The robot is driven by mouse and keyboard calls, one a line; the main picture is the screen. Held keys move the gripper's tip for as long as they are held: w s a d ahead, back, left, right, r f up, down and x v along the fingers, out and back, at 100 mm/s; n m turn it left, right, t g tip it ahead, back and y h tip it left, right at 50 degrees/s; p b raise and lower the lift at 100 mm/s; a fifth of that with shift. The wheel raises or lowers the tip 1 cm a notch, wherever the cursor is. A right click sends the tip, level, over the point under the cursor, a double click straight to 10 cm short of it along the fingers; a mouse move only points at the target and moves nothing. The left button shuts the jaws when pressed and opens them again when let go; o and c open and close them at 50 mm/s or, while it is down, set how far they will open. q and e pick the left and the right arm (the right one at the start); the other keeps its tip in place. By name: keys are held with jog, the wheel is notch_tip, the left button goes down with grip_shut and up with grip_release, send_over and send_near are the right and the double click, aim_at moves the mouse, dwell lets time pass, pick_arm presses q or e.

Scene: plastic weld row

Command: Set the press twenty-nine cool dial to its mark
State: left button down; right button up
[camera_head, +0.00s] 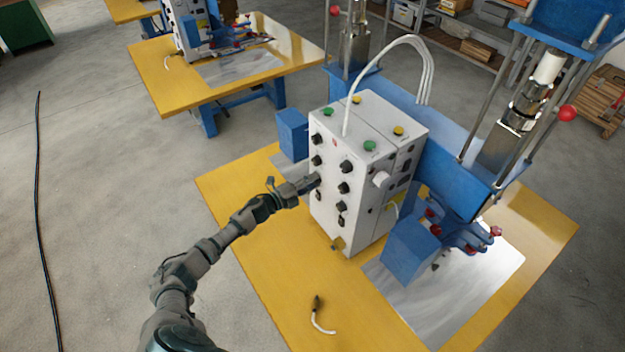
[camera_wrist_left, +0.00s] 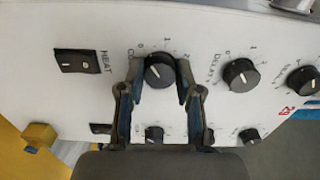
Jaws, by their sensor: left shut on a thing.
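The cool dial (camera_wrist_left: 159,72) is a round black knob with a white pointer line on the white control box (camera_head: 333,205). My left gripper (camera_wrist_left: 159,68) is shut on the dial, one finger on each side. In the head view my left gripper (camera_head: 313,182) reaches the box's left face and hides the dial. I cannot make out a target mark or a press number. My right gripper is in neither view.
In the left wrist view the delay dial (camera_wrist_left: 240,75) is close on the right and the heat switch (camera_wrist_left: 77,61) on the left. The box stands on a yellow table (camera_head: 262,235) beside blue blocks (camera_head: 409,252). A white cable (camera_head: 322,323) lies in front.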

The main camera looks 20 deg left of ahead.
pick_arm(q)
jog(key=shift+s+f+n+p, duration=0.1)
jog(key=shift+f+n+p, duration=0.25)
jog(key=shift+n, duration=0.55)
jog(key=c, duration=0.8)
grip_release()
jog(key=shift+a, duration=0.15)
jog(key=shift+r, duration=0.1)
jog(key=shift+a, duration=0.15)
jog(key=v, duration=1.2)
